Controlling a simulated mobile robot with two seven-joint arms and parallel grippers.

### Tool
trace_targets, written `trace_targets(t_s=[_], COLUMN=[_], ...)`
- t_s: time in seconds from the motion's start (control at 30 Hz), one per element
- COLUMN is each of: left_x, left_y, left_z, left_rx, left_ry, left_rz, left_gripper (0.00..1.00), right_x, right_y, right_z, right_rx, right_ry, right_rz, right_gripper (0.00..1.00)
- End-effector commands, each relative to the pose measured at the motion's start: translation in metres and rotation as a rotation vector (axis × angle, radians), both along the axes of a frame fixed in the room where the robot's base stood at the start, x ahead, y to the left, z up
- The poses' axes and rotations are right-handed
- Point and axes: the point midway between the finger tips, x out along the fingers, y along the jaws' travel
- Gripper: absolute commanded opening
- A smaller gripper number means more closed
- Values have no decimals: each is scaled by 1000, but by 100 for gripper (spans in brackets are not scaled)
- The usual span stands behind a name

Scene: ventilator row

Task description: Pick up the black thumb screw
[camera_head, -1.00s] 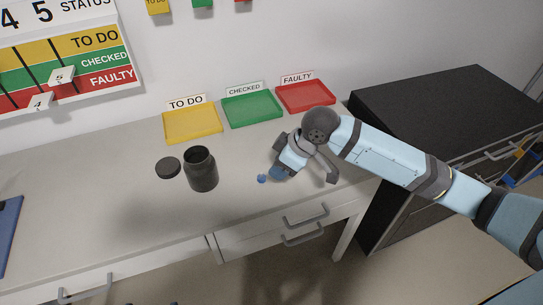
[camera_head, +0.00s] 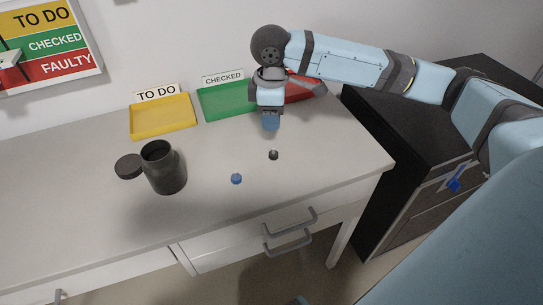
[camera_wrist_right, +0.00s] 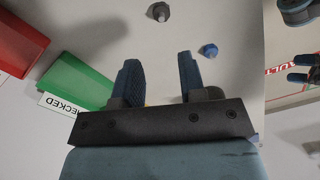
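The black thumb screw (camera_head: 273,155) stands on the bench top, right of a blue screw (camera_head: 236,179). It shows as a dark grey knob in the wrist view (camera_wrist_right: 160,12), at the top edge, beyond the fingertips. My right gripper (camera_head: 271,125) points down above the bench, behind the screw and in front of the trays. Its two blue fingers (camera_wrist_right: 159,66) are apart with nothing between them. A pair of blue finger-like parts at the right edge of the wrist view may be my left gripper; its state is unclear.
A dark open jar (camera_head: 164,168) and its round lid (camera_head: 129,166) stand left of the screws. Yellow (camera_head: 163,118), green (camera_head: 224,99) and partly hidden red (camera_head: 304,89) trays line the back. The bench around the screws is clear.

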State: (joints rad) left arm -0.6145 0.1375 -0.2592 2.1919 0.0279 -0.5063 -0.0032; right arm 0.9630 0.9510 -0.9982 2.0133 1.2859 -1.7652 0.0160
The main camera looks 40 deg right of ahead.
Motion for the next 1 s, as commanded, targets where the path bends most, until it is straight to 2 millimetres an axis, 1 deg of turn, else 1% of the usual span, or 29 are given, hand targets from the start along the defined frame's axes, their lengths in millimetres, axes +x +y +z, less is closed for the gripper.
trace_targets(t_s=[0.03,0.13,0.23,0.47,0.63,0.73,0.83,1.0], left_x=[1,2,2,2,2,2,3,3], left_y=[0,-1,-2,-4,-5,-5,-6,-6], left_z=[-2,-1,-1,1,-7,-8,-3,3], left_rx=[-4,-9,-15,-23,-32,-38,-43,-46], left_ry=[-7,-14,-17,-26,-30,-33,-40,-50], left_rz=[0,-1,-3,-5,-6,-7,-9,-9], left_gripper=[100,100,100,100,100,100,100,100], right_x=[-1,0,0,-2,-6,-7,-6,-6], right_y=[0,0,0,0,-3,-2,-2,-2], right_z=[-14,-31,-42,-55,-80,-94,-99,-98], right_rx=[0,0,1,2,0,0,2,2], right_ry=[3,1,-1,-1,-1,0,-3,-3], right_rz=[-1,-1,0,0,-1,0,0,0], right_gripper=[38,38,38,38,38,38,38,38])
